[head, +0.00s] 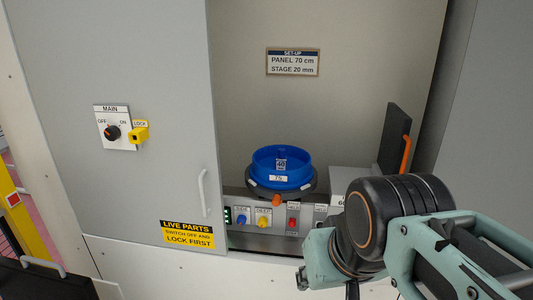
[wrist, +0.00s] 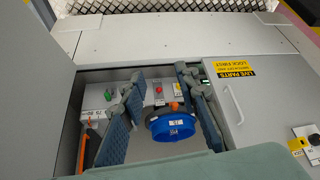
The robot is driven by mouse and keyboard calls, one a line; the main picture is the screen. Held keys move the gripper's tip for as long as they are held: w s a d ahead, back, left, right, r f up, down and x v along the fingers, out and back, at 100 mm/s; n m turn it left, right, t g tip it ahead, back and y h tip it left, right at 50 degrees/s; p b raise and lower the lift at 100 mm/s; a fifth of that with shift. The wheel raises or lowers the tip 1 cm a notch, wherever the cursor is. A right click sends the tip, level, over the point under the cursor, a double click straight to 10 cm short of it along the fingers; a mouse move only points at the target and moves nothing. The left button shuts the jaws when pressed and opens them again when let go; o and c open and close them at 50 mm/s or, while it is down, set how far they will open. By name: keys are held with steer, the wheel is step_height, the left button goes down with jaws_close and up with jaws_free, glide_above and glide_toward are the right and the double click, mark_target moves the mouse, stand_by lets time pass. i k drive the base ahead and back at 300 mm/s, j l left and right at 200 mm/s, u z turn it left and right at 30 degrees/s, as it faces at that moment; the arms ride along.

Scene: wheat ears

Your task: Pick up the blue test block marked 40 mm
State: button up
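A round blue piece (head: 283,178) with a raised rim sits on a dark round stage inside the cabinet. Its front label seems to read 75. A small label inside the rim seems to read 40; I cannot tell whether it belongs to a separate block. The blue piece also shows in the wrist view (wrist: 174,132), between and beyond my fingers. My gripper (wrist: 160,115) is open and empty, its two blue-padded fingers spread wide. In the head view my wrist is at the lower right, apart from the blue piece, and the fingers are hidden.
A sliding door (head: 120,60) covers the cabinet's left side. A control strip (head: 262,240) with blue, yellow and red buttons runs below the stage. A dark upright panel (head: 396,130) with an orange handle (head: 405,155) stands at the right. A MAIN switch (head: 112,132) is on the door.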

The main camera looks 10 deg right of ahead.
mark_target(281, 159)
steer(key=i+l+z, duration=0.15)
steer(key=i, duration=0.35)
steer(key=i+z, duration=0.15)
steer(key=i, duration=0.35)
